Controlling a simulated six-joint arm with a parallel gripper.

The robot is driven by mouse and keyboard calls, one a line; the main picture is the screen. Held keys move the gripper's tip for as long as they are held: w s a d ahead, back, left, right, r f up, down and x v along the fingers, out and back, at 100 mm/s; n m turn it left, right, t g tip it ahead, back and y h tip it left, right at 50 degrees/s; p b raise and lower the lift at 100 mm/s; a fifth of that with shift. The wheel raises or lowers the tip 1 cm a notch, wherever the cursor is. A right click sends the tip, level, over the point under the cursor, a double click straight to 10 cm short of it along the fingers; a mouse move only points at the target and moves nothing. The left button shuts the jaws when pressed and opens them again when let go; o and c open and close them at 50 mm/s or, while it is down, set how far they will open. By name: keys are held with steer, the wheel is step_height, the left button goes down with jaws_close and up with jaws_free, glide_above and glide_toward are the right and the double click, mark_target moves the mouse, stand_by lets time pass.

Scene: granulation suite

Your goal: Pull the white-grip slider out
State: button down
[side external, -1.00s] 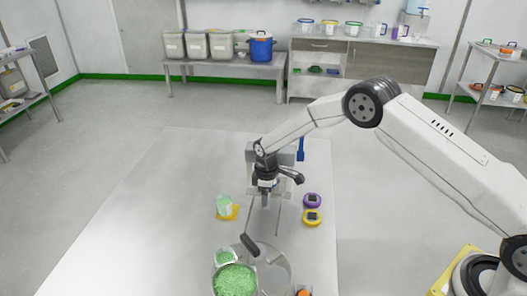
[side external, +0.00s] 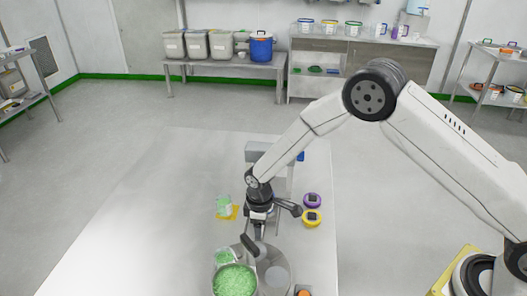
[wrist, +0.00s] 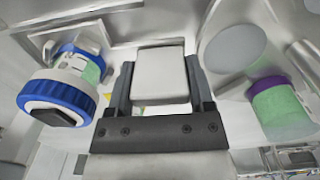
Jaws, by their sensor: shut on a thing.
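The white grip (wrist: 160,75) of the slider is a pale, rounded block in the middle of the wrist view. My gripper (wrist: 160,82) is shut on it, with one dark finger along each side. In the side external view my gripper (side external: 260,232) points down over the bench, and the grip is hidden there or too small to make out. A grey block-shaped housing (side external: 262,151) stands behind my wrist. How far the slider is out of its housing I cannot tell.
A green-filled beaker (side external: 224,204) stands to the left. Purple (side external: 312,200) and yellow (side external: 312,218) round items lie right. The bench's left side is clear.

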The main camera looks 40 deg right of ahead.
steer(key=shift+s+a, duration=0.25)
jaws_free()
steer(key=shift+d+r, duration=0.1)
steer(key=shift+w+r, duration=0.1)
steer(key=shift+r, duration=3.75)
